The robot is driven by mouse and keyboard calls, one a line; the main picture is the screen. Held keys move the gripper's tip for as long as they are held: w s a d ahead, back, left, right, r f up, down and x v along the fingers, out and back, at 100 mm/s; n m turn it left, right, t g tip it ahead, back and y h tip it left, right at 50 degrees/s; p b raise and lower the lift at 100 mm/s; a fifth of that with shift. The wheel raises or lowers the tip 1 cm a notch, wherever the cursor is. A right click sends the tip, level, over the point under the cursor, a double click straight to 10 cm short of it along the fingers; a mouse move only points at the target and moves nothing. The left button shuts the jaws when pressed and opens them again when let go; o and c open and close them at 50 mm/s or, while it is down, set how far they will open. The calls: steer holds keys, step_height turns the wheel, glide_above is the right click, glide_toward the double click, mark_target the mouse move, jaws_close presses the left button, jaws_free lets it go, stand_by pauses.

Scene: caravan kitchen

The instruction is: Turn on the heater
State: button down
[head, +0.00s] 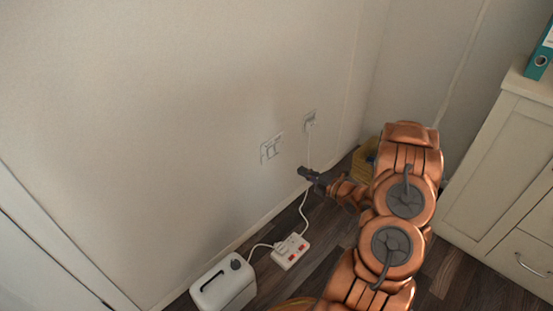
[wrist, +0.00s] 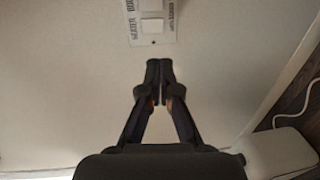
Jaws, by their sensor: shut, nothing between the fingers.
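A white switch plate (head: 271,148) is on the wall in the head view, left of and above my gripper (head: 303,171). In the wrist view the plate (wrist: 153,41) shows at the top, cut off by the picture edge. It has pale rockers (wrist: 152,25) and dark lettering on both sides; the left side seems to read "HEATER". My gripper (wrist: 160,70) is shut and empty, its fingertips just below the plate in the wrist view. I see a gap in the picture between tips and plate; the depth to the wall is hard to tell.
A wall socket (head: 310,120) holds a plug with a white cable running down to a power strip (head: 290,251) on the floor. A white box (head: 223,288) stands beside it. A yellow object (head: 365,160) is in the corner. A cabinet (head: 510,190) stands at right.

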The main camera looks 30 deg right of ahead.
steer(key=b, duration=0.2)
glide_toward(271, 155)
steer(key=x, duration=0.5)
steer(key=shift+w+f, duration=0.1)
steer(key=shift+f, duration=0.05)
steer(key=shift+b+x, duration=0.4)
steer(key=shift+x, duration=0.55)
steer(key=shift+w, duration=0.1)
steer(key=shift+w+f+b, duration=0.15)
steer(key=shift+b, duration=0.15)
steer(key=shift+t, duration=0.3)
steer(key=f+v, duration=0.2)
steer(key=v, duration=1.1)
steer(key=shift+s+d+p, duration=0.15)
steer(key=shift+s+p, duration=0.3)
